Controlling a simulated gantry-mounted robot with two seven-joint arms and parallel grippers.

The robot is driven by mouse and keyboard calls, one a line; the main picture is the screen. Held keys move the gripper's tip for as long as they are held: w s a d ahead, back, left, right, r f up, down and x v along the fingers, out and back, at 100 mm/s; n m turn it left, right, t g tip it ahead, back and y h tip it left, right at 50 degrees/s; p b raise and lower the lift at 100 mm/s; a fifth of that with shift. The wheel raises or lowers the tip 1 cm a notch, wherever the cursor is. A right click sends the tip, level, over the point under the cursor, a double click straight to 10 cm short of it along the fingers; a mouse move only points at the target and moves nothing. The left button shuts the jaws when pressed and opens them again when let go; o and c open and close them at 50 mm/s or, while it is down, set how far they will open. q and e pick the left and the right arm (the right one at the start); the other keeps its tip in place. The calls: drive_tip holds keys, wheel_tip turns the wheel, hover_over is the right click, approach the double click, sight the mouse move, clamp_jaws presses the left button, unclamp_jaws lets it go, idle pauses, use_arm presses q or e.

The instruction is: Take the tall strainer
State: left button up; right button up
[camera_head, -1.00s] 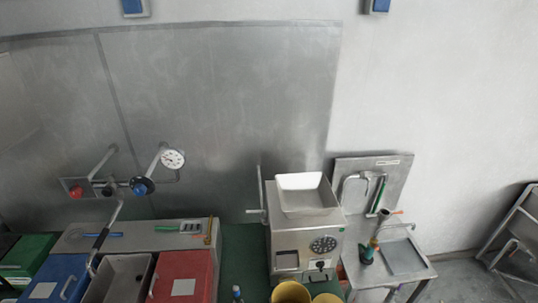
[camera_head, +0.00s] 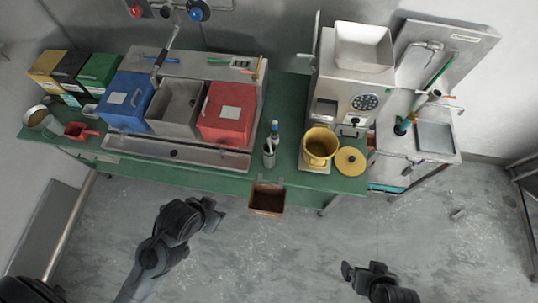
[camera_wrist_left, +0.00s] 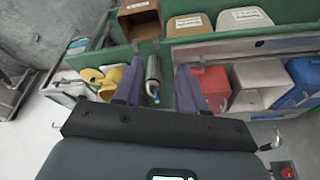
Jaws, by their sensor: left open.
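I cannot tell for sure which thing is the tall strainer. A slim metal cylinder (camera_head: 269,155) stands near the table's front edge between the red bin and the yellow pot; it also shows in the left wrist view (camera_wrist_left: 153,70). A round metal bowl-like utensil (camera_head: 36,115) lies at the table's far left end.
A blue bin (camera_head: 127,100), a steel basin (camera_head: 177,105) and a red bin (camera_head: 228,112) stand on the green table. A yellow pot (camera_head: 320,146) stands before the grinder (camera_head: 354,95). A brown box (camera_head: 267,200) sticks out at the front edge. The floor in front is clear.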

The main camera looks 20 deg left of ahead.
use_arm(q)
drive_tip(key=o, duration=0.9)
drive_tip(key=shift+o, duration=0.2)
drive_tip(key=shift+s, duration=0.1)
